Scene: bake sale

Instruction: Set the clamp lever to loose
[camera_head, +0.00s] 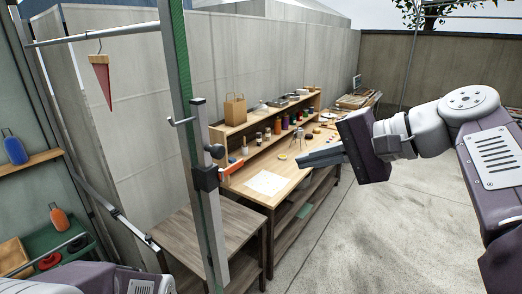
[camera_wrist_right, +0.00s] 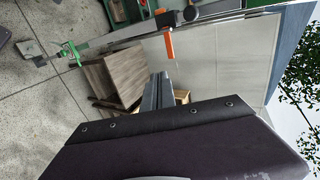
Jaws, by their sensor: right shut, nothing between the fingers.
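The clamp lever (camera_head: 231,170) is an orange bar that sticks out to the right of a dark clamp block (camera_head: 207,177) on an upright metal post. It tilts slightly up toward its free end. In the right wrist view the orange lever (camera_wrist_right: 169,44) shows beyond my fingers. My right gripper (camera_head: 300,160) is shut and empty, pointing left toward the lever, with a clear gap between them in the picture. Its fingers also show in the right wrist view (camera_wrist_right: 157,88). My left gripper is out of view; only part of that arm shows at bottom left.
A wooden side table (camera_head: 215,222) stands beside the post. A long workbench (camera_head: 288,186) with several jars and a paper bag (camera_head: 235,109) is behind. A red pennant (camera_head: 102,80) hangs from the rail at upper left. Concrete floor at right is clear.

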